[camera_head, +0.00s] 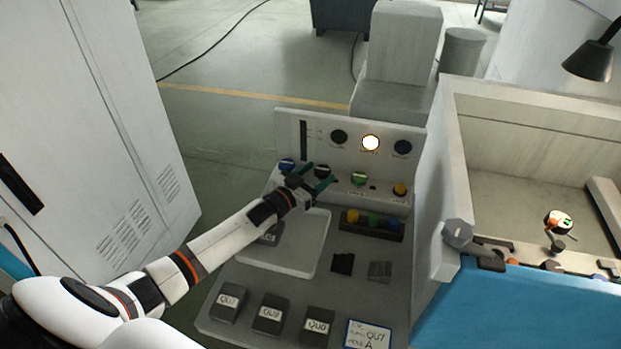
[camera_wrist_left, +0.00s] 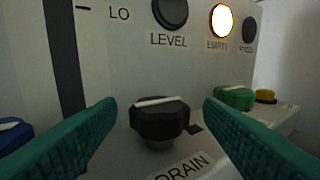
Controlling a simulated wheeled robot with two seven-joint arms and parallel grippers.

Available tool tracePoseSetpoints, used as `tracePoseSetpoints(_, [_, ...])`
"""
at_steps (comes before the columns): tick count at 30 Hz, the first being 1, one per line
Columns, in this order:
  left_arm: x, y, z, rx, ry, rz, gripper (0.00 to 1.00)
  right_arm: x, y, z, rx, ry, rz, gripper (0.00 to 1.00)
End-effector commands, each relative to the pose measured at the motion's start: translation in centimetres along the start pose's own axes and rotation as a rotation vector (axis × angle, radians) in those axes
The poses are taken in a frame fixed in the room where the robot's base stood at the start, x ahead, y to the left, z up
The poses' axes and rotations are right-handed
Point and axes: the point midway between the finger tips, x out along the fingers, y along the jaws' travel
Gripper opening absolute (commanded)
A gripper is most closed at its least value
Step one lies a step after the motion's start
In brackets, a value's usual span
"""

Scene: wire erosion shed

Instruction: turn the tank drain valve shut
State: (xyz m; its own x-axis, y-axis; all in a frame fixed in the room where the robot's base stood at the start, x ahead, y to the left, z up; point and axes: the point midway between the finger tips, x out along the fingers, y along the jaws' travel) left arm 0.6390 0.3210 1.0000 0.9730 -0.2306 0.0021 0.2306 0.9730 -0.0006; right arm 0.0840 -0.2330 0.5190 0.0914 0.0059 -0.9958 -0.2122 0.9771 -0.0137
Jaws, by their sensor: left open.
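The drain valve is a black knob (camera_wrist_left: 160,118) with a white pointer line on top, on the sloped part of the control panel above a label reading DRAIN. The pointer lies nearly crosswise in the left wrist view. In the head view the knob (camera_head: 322,171) is partly hidden by my left gripper (camera_head: 318,177). My left gripper (camera_wrist_left: 160,125) is open, its two teal fingers on either side of the knob with a visible gap on each side. It holds nothing. My right gripper is not in view.
A green knob (camera_head: 359,178) and a yellow one (camera_head: 399,189) sit right of the drain knob, a blue one (camera_head: 287,165) left. The EMPTY lamp (camera_wrist_left: 221,21) is lit white; the LEVEL lamp (camera_wrist_left: 170,12) is dark. A grey tank wall (camera_head: 436,200) rises to the right.

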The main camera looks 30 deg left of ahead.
Motion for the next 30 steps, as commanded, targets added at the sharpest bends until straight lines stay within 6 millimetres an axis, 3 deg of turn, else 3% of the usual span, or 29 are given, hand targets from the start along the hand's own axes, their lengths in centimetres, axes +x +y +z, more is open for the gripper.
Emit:
tracePoseSetpoints(5, [-1.7, 0.0, -0.3, 0.000, 0.004, 0.000, 0.61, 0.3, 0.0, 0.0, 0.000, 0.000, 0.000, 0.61])
tracePoseSetpoints(18, [-9.6, 0.0, -0.2, 0.001, 0.002, -0.001, 0.61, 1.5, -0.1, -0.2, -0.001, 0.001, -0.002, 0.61])
tracePoseSetpoints(24, [-11.5, 0.0, -0.1, 0.000, 0.000, -0.001, 0.61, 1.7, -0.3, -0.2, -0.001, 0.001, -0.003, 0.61])
tracePoseSetpoints(30, [-11.9, 0.0, 0.1, 0.001, -0.001, -0.001, 0.61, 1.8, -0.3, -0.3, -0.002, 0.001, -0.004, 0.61])
